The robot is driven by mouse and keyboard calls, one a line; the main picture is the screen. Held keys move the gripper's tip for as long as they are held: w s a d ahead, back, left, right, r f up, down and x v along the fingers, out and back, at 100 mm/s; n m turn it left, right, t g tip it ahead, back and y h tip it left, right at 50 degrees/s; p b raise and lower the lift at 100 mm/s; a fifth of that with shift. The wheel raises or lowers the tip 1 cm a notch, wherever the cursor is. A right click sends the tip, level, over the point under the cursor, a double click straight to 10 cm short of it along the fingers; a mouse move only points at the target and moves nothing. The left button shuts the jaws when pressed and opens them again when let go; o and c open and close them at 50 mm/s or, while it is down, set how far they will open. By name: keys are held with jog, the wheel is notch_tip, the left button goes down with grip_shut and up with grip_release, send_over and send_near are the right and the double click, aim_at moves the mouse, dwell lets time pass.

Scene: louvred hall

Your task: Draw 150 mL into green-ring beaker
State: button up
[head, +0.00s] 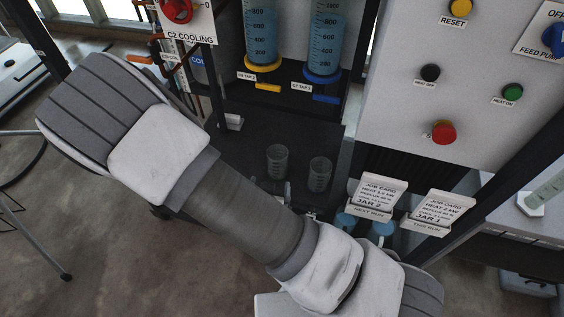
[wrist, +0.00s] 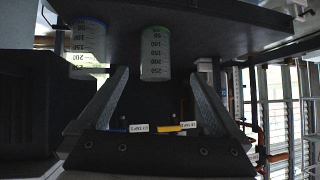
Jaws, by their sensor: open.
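The green-ring beaker (wrist: 155,55) is clear and graduated, and looks empty in the wrist view, which is upside down. By its position, it is the left of two beakers (head: 277,160) on the dark shelf in the head view, where ring colours are not clear. My gripper (wrist: 160,74) is open, with one finger to each side of the green-ring beaker as seen by the wrist; contact cannot be told. In the head view my arm mostly hides it. Two graduated columns of blue liquid stand behind: one with a yellow tap (head: 268,87), one with a blue tap (head: 326,99).
A blue-ring beaker (wrist: 88,42) stands close beside the green-ring one. Job cards (head: 379,195) stand at the shelf's front right. A control panel (head: 400,95) with several buttons is at right. A red knob (head: 176,10) is at upper left.

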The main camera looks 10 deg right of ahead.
jog(key=d+n+t, duration=0.1)
jog(key=t, duration=0.1)
jog(key=n+t+b, duration=0.1)
jog(key=b, duration=0.3)
send_near(278, 156)
jog(key=x, duration=0.4)
jog(key=shift+w+d+r, duration=0.1)
jog(key=shift+w+r, duration=0.1)
jog(key=shift+w, duration=0.3)
jog(key=shift+f+x, duration=0.15)
jog(key=shift+x, duration=1.2)
jog(key=shift+f+x, duration=0.15)
jog(key=shift+x, duration=1.2)
jog(key=shift+s, duration=0.2)
jog(key=c, duration=1.3)
